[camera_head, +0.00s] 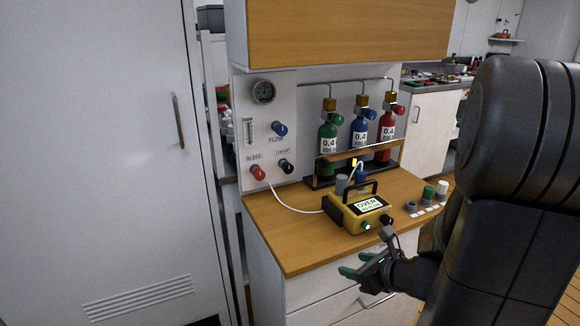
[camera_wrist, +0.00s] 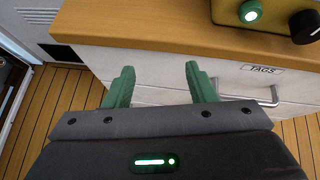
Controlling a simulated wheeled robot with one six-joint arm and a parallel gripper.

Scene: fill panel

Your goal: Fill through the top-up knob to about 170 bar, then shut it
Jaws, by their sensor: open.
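The black top-up knob (camera_head: 286,166) sits on the white fill panel (camera_head: 258,138), under a small label. The red bleed knob (camera_head: 258,172) is to its left and lower, and the blue flow knob (camera_head: 280,128) is above. A round gauge (camera_head: 263,91) is at the panel's top; its needle is too small to read. The yellow device (camera_head: 355,218) on the counter shows "OVER" on its screen; smaller text is unreadable. My gripper (camera_head: 362,272) is open and empty, in front of the drawers, below the counter edge and away from the knobs. Its green fingers (camera_wrist: 161,85) are apart in the wrist view.
Green (camera_head: 327,148), blue (camera_head: 358,138) and red (camera_head: 387,130) cylinders stand in a rack behind the yellow device. A white hose runs from panel to device. Several small caps (camera_head: 428,194) stand at the counter's right. The wooden counter (camera_head: 285,235) is clear at front left.

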